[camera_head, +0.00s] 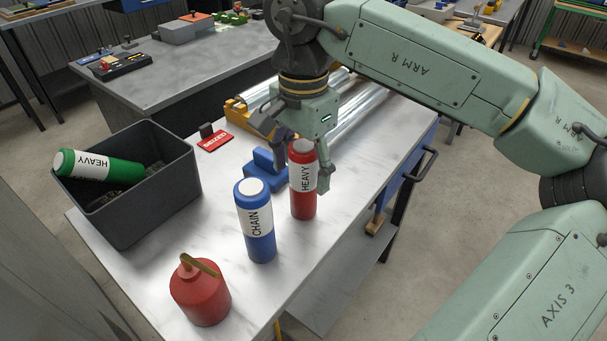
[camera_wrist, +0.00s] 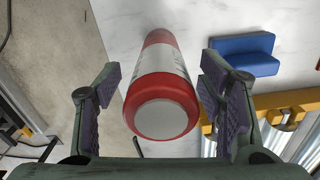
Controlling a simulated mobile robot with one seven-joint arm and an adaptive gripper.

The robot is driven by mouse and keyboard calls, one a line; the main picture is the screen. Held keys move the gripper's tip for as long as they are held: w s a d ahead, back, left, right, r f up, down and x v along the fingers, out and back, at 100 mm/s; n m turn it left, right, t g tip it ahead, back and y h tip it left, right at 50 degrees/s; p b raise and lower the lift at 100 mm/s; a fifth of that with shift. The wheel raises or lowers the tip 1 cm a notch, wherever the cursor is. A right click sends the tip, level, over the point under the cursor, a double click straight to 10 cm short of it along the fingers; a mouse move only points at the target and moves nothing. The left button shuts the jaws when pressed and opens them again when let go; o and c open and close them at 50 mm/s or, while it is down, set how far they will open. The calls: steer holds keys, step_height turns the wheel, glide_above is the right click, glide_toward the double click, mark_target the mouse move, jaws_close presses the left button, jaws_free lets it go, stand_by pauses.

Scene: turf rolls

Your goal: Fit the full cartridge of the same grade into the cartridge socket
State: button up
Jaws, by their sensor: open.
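A red cartridge (camera_head: 304,192) labelled HEAVY, with a pale cap, stands upright on the bench. My gripper (camera_head: 297,160) is open above it, and in the wrist view its fingers (camera_wrist: 158,95) are on either side of the red cartridge (camera_wrist: 162,110), with gaps showing. A blue cartridge (camera_head: 256,222) labelled CHAIN stands to its left and nearer. A green cartridge (camera_head: 112,168) labelled HEAVY lies tilted in a dark grey bin (camera_head: 160,207).
A red can (camera_head: 201,293) stands near the bench's front. A red plate marked SEIZED (camera_head: 216,142) lies beside the bin. Shiny rollers (camera_head: 361,101) with yellow mounts (camera_head: 237,109) fill the back of the bench. The bench middle (camera_head: 210,210) is clear.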

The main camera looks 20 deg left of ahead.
steer(key=shift+f, duration=0.75)
steer(key=shift+c, duration=0.4)
jaws_close()
